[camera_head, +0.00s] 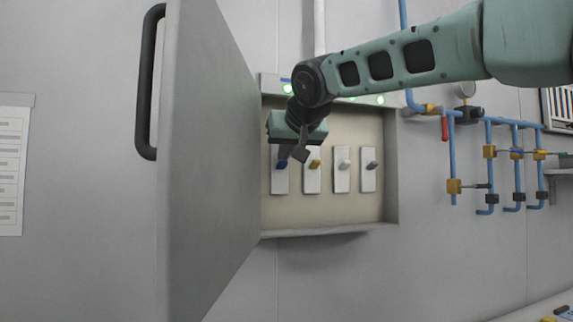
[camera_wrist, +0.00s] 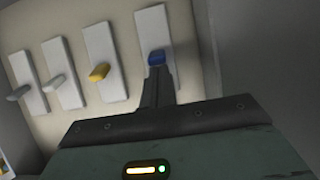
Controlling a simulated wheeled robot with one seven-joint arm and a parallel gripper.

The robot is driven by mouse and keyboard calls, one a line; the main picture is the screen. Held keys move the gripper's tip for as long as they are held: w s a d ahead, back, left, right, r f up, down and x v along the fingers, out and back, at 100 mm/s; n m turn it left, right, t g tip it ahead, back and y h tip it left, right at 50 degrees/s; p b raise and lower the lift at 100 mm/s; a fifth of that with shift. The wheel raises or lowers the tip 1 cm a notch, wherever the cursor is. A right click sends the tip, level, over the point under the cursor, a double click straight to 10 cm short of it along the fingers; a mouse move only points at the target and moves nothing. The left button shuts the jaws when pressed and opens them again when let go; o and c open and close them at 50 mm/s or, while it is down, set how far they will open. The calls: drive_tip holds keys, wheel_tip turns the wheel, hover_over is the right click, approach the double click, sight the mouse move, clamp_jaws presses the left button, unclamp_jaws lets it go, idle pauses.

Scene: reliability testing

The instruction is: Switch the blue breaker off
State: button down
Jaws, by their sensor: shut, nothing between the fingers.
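The blue breaker (camera_head: 282,164) is the leftmost switch in an open wall cabinet in the head view. Its blue lever also shows in the wrist view (camera_wrist: 156,57), right at the tip of my gripper (camera_wrist: 157,72). In the head view my gripper (camera_head: 303,152) reaches into the cabinet in front of the blue and yellow breakers. The fingers are shut with nothing between them. The fingertips look to be at or against the blue lever; I cannot tell if they touch. The lower part of the blue breaker's plate is hidden behind the gripper in the wrist view.
A yellow breaker (camera_head: 314,164), a white one (camera_head: 343,164) and a grey one (camera_head: 371,165) stand to the right. The open cabinet door (camera_head: 205,160) with a black handle (camera_head: 147,85) stands close on the left. Blue pipes (camera_head: 451,150) run along the right wall.

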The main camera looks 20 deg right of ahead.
sight(282, 168)
drive_tip(key=shift+s+f+t+b, duration=0.25)
drive_tip(key=shift+f+t+b, duration=0.7)
drive_tip(key=shift+b, duration=3.25)
drive_tip(key=shift+s+f+t+b, duration=0.25)
drive_tip(key=shift+f+t+b, duration=0.65)
drive_tip(key=shift+b, duration=3.25)
drive_tip(key=shift+r+t+p, duration=0.25)
drive_tip(key=shift+r+p, duration=0.3)
drive_tip(key=shift+r, duration=0.3)
